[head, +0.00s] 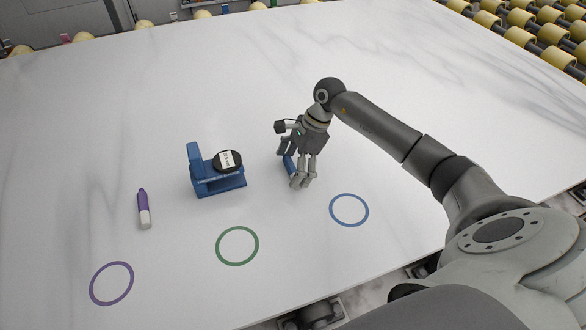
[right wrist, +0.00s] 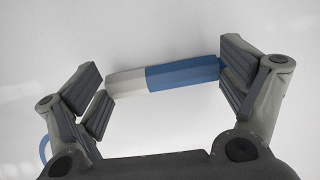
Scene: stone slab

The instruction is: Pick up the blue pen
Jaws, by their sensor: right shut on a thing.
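The blue pen (head: 288,163) is mostly hidden by my right gripper (head: 297,172) in the head view. In the right wrist view the pen (right wrist: 185,74) has a blue part and a white part. It spans lengthwise between the two fingers of my right gripper (right wrist: 168,80), white end by the left finger and blue end by the right. The gripper is shut on it. I cannot tell whether the pen is clear of the slab. My left gripper is not in view.
A blue stand with a black labelled disc (head: 229,160) sits left of the gripper. A purple pen (head: 144,209) lies farther left. Purple (head: 92,290), green (head: 218,251) and blue (head: 332,206) rings mark the near slab (head: 400,250). Rollers line the far edges.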

